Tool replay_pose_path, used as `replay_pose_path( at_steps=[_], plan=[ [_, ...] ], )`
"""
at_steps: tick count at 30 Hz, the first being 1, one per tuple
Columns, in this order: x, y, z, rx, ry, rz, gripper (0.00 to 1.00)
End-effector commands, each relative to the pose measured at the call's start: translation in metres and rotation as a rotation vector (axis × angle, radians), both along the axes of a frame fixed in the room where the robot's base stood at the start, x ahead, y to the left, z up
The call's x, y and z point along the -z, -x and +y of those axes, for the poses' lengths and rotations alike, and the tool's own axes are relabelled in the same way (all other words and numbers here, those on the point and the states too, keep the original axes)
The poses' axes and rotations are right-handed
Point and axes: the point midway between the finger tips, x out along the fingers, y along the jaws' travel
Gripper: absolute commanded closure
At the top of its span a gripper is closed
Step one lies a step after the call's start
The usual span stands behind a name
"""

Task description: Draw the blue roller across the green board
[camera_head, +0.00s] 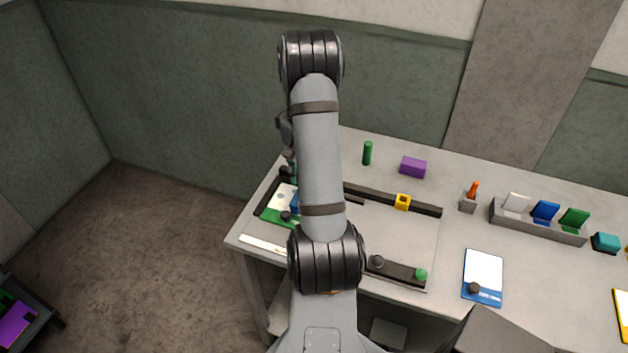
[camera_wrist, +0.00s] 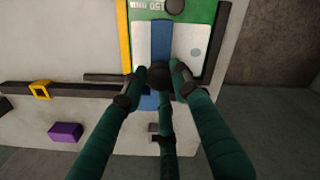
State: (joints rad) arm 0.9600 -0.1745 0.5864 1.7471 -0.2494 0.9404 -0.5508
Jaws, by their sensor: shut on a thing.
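The green board (camera_wrist: 208,12) carries a pale sheet (camera_wrist: 187,50) and a black knob (camera_wrist: 175,6) in the wrist view. In the head view the green board (camera_head: 267,214) lies at the table's left end, partly behind my arm. The exact contact is partly hidden by the fingers.
A black rail (camera_head: 424,209) with a yellow square ring (camera_head: 403,202) runs behind the work area. A purple block (camera_head: 413,167) and green cylinder (camera_head: 367,153) stand farther back. A blue-edged card (camera_head: 483,276) and a grey rack (camera_head: 538,224) are to the right.

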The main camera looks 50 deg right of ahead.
Motion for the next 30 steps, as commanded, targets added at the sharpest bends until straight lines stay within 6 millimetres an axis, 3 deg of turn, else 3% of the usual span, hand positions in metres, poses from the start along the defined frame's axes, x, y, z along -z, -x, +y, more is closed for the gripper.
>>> replay_pose_path(
  at_steps=[3, 9, 25, 26, 30],
  plan=[
    [-0.001, -0.023, 0.006, 0.007, -0.004, 0.001, 1.00],
    [0.000, -0.047, 0.012, 0.013, -0.004, 0.001, 1.00],
    [0.000, -0.056, 0.014, 0.015, -0.004, 0.001, 1.00],
    [0.000, -0.056, 0.014, 0.015, -0.004, 0.001, 0.70],
    [0.000, -0.056, 0.014, 0.014, -0.003, 0.002, 0.62]
  ],
)
